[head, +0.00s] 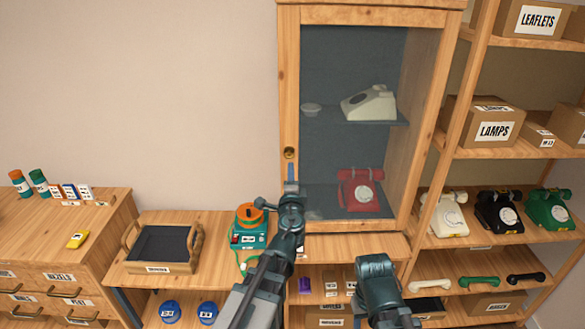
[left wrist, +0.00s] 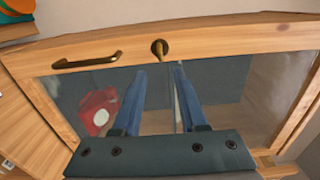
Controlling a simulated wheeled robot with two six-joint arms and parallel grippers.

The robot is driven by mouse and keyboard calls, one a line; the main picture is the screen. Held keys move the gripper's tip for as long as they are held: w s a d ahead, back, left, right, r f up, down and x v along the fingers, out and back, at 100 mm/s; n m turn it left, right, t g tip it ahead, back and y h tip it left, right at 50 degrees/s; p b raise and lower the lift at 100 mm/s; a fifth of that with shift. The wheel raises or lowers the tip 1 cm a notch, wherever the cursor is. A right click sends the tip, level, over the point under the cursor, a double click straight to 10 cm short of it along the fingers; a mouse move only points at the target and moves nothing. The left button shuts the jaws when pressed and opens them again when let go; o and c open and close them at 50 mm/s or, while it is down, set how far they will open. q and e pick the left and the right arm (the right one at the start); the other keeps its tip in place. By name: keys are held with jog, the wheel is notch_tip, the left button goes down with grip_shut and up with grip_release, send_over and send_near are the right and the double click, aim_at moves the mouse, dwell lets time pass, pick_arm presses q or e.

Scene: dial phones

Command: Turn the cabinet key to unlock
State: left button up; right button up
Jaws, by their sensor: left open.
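The wooden cabinet (head: 288,90) has a glass door, and its brass key (head: 289,153) sits in the lock on the door's left frame. In the left wrist view the key (left wrist: 159,48) stands out from the wooden frame beside a brass bar handle (left wrist: 87,61). My left gripper (head: 291,168) is just below the key in the head view. In the left wrist view its blue fingers (left wrist: 159,70) are open and empty, with the key slightly beyond the tips and roughly centred between them.
Behind the glass are a red phone (head: 359,190) and a cream phone (head: 369,103). An orange-and-green item (head: 249,225) stands on the low bench left of my left arm, near a wooden tray (head: 160,267). Open shelves with phones and boxes (head: 494,130) stand at right.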

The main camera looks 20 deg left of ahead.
pick_arm(q)
jog(key=v, duration=0.4)
jog(key=shift+s, duration=0.1)
pick_arm(e)
jog(key=shift+s+d, duration=0.4)
